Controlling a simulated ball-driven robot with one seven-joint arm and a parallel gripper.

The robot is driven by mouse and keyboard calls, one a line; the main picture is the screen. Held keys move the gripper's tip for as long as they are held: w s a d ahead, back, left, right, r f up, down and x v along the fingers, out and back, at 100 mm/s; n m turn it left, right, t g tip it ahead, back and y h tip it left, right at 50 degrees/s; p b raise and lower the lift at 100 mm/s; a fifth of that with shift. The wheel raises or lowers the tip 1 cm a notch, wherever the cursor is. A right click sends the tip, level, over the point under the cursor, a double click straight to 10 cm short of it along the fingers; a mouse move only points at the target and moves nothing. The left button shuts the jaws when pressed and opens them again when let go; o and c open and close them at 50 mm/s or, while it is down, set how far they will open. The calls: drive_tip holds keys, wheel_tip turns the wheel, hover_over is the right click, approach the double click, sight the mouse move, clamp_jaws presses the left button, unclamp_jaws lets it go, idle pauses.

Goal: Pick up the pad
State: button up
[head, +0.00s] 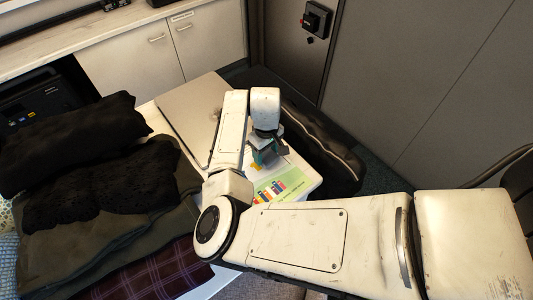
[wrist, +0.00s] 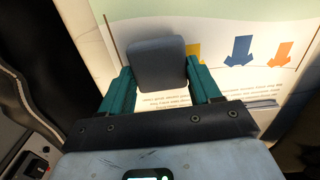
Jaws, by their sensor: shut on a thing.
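The pad (wrist: 157,64) is a dark blue-grey block with rounded corners. In the wrist view it sits between the two teal fingers of my gripper (wrist: 158,78), which are shut on it. In the head view my gripper (head: 267,152) points down over the white table, above a printed sheet. The pad is hard to make out there against the gripper. I cannot tell how far the pad is from the sheet.
The printed sheet (head: 280,186) has coloured arrows and lies on the white table (head: 306,175). A grey flat panel (head: 190,108) is left of my gripper. Dark folded clothes (head: 95,190) are heaped at left. A black bag (head: 325,145) lies beyond the table at right.

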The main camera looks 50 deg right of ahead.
drive_tip(key=shift+r, duration=0.45)
drive_tip(key=s+a+r+b, duration=0.1)
drive_tip(key=s+a+r, duration=0.8)
drive_tip(key=s+r, duration=0.1)
drive_tip(key=shift+s+r+b, duration=0.35)
drive_tip(key=shift+r, duration=0.5)
